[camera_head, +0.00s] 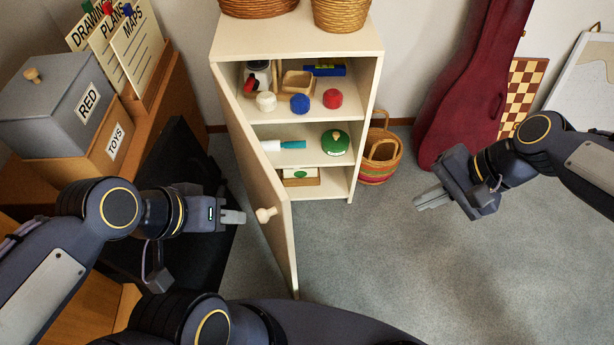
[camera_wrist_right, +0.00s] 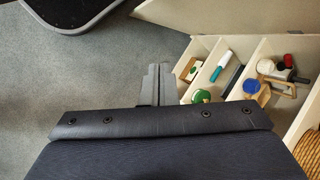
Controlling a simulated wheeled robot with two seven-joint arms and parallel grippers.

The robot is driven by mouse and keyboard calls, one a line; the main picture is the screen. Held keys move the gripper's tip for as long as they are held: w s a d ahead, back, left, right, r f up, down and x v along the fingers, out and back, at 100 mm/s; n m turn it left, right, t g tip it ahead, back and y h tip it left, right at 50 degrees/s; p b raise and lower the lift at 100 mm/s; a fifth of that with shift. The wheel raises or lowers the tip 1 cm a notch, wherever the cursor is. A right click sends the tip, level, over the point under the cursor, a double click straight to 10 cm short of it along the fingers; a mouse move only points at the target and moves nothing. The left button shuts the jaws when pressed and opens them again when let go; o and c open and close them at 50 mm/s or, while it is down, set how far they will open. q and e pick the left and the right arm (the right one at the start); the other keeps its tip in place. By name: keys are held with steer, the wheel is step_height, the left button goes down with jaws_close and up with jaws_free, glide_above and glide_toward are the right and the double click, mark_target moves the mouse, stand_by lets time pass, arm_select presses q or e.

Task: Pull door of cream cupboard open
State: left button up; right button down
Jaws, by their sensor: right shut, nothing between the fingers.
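The cream cupboard (camera_head: 295,40) stands at the centre of the head view. Its door (camera_head: 262,180), hinged at the cupboard's left side, stands well open towards me, and the shelves show. A round wooden knob (camera_head: 266,215) is on the door's outer face. My left gripper (camera_head: 240,217) is just left of the knob, pointing at it, with a small gap; whether its fingers are parted is unclear. My right gripper (camera_head: 420,202) is shut and empty, in the air right of the cupboard. Its fingers (camera_wrist_right: 158,82) and the door (camera_wrist_right: 215,15) also show in the right wrist view.
A striped basket (camera_head: 380,160) and a red instrument case (camera_head: 470,85) stand to the right. Labelled boxes (camera_head: 60,110) are at the left. The carpet right of the door is clear.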

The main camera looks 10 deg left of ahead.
steer(key=w+a+m+g+p, duration=0.2)
steer(key=w+a+g+p, duration=0.1)
steer(key=a+p, duration=0.35)
steer(key=w+a+m+g+p, duration=0.25)
steer(key=w+a+p, duration=0.2)
steer(key=a, duration=0.35)
steer(key=s+a+f, duration=0.7)
steer(key=s+a, duration=0.1)
steer(key=shift+a+y, duration=0.3)
steer(key=shift+g, duration=0.25)
